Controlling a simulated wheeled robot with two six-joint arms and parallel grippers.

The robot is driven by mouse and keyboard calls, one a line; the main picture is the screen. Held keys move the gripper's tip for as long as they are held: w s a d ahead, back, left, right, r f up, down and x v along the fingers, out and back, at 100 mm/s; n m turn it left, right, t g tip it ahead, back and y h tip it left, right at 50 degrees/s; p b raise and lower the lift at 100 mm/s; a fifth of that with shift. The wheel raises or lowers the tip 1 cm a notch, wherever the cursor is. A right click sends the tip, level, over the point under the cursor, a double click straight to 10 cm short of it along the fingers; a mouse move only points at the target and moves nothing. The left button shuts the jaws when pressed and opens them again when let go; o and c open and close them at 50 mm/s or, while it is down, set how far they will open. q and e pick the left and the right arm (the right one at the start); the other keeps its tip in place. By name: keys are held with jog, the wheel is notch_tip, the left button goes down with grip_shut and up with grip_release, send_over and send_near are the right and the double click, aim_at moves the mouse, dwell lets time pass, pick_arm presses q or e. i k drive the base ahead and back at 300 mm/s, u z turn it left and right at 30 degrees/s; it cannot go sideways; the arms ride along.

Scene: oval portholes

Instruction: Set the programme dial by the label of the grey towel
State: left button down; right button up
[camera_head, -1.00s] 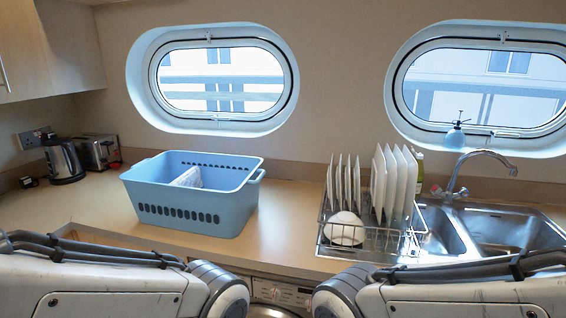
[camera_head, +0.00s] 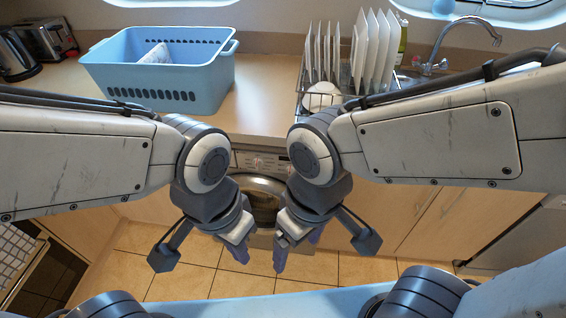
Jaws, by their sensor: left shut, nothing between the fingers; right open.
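The washing machine (camera_head: 270,179) stands under the counter, seen between my two arms. Its programme dial (camera_head: 258,162) shows small on the panel; its setting is too small to read. A whitish cloth (camera_head: 157,54) with a faint pattern lies in the blue basket (camera_head: 160,78) on the counter. I cannot tell whether it is the grey towel, and no label can be read. My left gripper (camera_head: 243,254) is shut and empty in front of the machine. My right gripper (camera_head: 296,258) is open and empty just to the right of it. Both partly cover the machine's door.
A dish rack with plates (camera_head: 371,50) stands on the counter at the right, beside the sink tap (camera_head: 470,32). A kettle (camera_head: 14,58) and toaster (camera_head: 48,40) stand at the far left. Tiled floor (camera_head: 190,275) lies below the grippers. An oven (camera_head: 48,275) is at the lower left.

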aim_at(257, 164)
jog(key=k, duration=0.5)
jog(key=u, duration=1.6)
jog(key=i, duration=1)
jog(key=z, duration=2.05)
